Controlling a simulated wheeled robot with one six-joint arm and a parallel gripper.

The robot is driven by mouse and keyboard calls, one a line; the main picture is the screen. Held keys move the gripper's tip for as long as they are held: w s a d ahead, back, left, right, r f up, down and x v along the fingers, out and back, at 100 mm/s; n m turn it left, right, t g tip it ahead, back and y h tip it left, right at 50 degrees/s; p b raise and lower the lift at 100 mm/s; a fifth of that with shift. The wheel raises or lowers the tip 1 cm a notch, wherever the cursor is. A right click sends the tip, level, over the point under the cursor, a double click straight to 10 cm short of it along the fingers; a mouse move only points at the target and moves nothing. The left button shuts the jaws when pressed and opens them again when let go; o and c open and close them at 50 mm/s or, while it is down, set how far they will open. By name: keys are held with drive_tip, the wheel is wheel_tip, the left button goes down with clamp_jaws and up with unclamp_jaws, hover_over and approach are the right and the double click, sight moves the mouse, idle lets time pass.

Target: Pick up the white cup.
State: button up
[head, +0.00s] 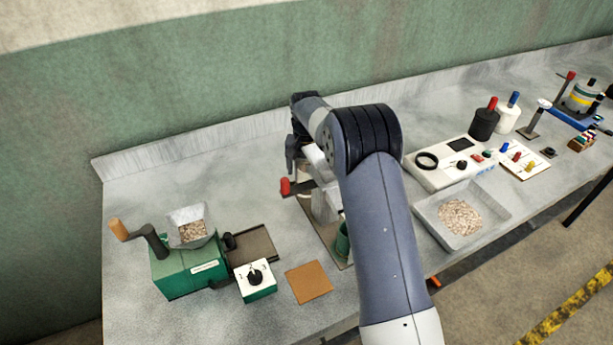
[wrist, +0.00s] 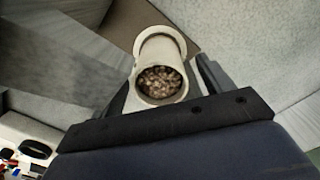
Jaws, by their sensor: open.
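The white cup (wrist: 160,49) shows in the wrist view as a pale cylinder with a wider ring at its far end. Its near opening holds brown grain (wrist: 158,82). My gripper (wrist: 166,72) is open, with one finger on each side of the cup. I cannot tell whether either finger touches it. In the head view my gripper (head: 292,160) points down near the press-like stand, and my arm hides much of that spot. I cannot make out the cup clearly there.
A red-handled lever (head: 286,187) is close to my gripper. A green grinder (head: 185,272) stands at the left, beside a white-topped switch box (head: 255,279) and a brown square (head: 309,282). A grain tray (head: 427,211) and a white control panel (head: 438,175) are at the right.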

drive_tip(key=shift+f, duration=0.25)
drive_tip(key=shift+c, duration=0.6)
drive_tip(key=c, duration=1)
drive_tip(key=shift+r, duration=0.1)
drive_tip(key=shift+c, duration=0.2)
